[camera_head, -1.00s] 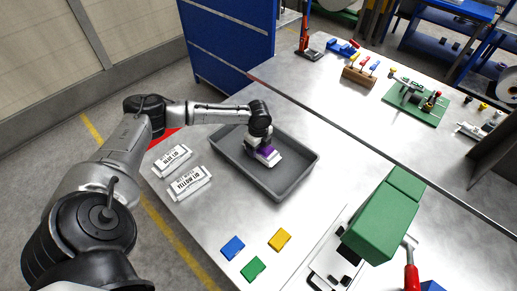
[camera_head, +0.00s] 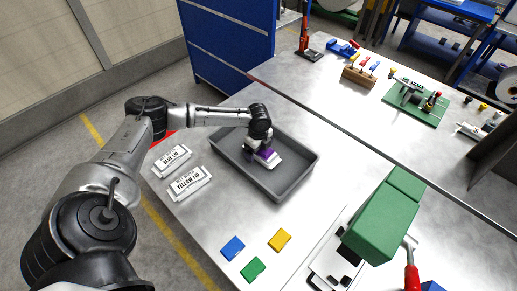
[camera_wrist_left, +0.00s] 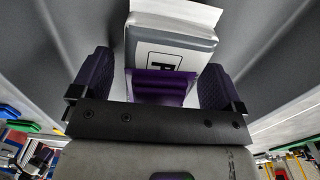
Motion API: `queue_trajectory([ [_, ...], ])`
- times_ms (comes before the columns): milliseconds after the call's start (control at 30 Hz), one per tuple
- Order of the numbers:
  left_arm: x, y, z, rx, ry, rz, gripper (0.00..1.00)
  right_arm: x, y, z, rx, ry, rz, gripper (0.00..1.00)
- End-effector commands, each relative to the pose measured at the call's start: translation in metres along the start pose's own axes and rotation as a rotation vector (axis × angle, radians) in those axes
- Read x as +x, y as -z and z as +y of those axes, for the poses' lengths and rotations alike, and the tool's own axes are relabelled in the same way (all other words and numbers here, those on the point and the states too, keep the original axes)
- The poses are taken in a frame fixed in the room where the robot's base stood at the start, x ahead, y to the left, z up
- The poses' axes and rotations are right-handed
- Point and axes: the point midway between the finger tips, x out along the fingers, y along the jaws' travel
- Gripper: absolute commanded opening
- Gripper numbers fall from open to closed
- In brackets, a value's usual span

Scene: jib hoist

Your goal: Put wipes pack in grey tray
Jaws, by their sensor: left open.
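The wipes pack (camera_head: 274,163), pale with a purple part, lies inside the grey tray (camera_head: 292,191) near its middle. In the left wrist view the pack (camera_wrist_left: 168,45) shows a white edge, a label and the purple part. My left gripper (camera_head: 260,151) is at the pack inside the tray. Its jaws (camera_wrist_left: 156,82) are open on either side of the pack, with a clear gap at the left finger. Contact at the right finger is hard to judge. My right gripper is not in view.
Blue (camera_head: 232,248), green (camera_head: 253,269) and yellow (camera_head: 279,239) pieces lie in front. A green block (camera_head: 382,222) stands at the right. The table behind the tray is mostly clear.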

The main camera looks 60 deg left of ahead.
Motion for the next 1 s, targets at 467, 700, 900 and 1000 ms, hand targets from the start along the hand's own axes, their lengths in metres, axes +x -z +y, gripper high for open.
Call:
queue_trajectory([
  [467,-0.073,-0.001,-0.001,0.000,0.003,0.000,0.93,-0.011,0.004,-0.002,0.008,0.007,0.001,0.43],
  [700,-0.107,0.000,-0.001,0.000,0.001,0.001,0.93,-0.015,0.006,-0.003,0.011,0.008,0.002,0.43],
  [900,-0.120,0.000,0.000,0.000,0.001,0.000,0.93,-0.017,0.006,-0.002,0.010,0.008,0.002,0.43],
  [1000,-0.122,0.000,0.000,-0.001,0.001,0.000,0.93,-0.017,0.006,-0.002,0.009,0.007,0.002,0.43],
])
